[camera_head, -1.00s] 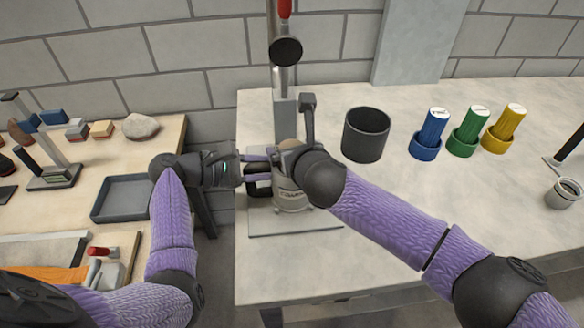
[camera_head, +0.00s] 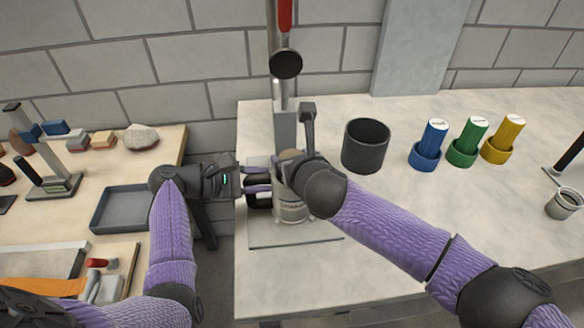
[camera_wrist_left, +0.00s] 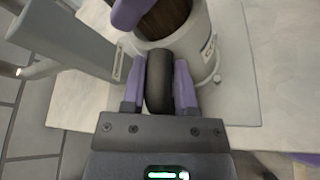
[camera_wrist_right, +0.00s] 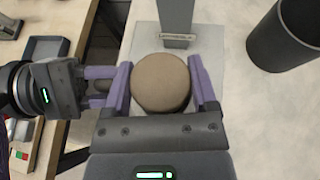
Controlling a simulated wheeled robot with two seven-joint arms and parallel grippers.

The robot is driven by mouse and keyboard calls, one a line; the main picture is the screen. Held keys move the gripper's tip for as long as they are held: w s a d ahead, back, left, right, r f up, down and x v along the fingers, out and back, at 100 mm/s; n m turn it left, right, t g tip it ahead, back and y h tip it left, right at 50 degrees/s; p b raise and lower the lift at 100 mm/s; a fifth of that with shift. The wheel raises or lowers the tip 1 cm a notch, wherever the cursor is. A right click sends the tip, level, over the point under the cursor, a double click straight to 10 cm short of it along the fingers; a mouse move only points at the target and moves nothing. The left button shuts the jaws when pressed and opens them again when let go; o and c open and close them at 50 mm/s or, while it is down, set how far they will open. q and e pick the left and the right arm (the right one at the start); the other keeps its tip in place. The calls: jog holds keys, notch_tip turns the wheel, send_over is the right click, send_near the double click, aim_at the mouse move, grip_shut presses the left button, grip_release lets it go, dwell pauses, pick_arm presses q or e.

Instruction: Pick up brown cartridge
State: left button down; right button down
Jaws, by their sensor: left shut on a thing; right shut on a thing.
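The brown cartridge (camera_wrist_right: 161,83) shows as a round brown top in the right wrist view. My right gripper (camera_wrist_right: 163,88) is shut on it, one purple finger on each side. In the head view the cartridge (camera_head: 290,156) is mostly hidden by my right gripper (camera_head: 296,166). It stands in a pale grey cup (camera_head: 292,207) with a label and a black handle (camera_wrist_left: 160,80). My left gripper (camera_wrist_left: 160,72) is shut on that handle at the cup's left side. In the left wrist view the cartridge's dark brown side (camera_wrist_left: 165,18) shows inside the cup's rim.
The cup stands on a flat plate (camera_head: 280,238) before a grey upright with a lever (camera_head: 308,125). A dark open container (camera_head: 365,147) is close on the right. Blue (camera_head: 428,145), green (camera_head: 466,142) and yellow (camera_head: 503,138) cartridges stand in holders beyond it.

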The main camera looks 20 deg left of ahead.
pick_arm(q)
jog(key=shift+f, duration=0.15)
pick_arm(e)
notch_tip(320, 180, up, 18)
jog(key=shift+f, duration=0.25)
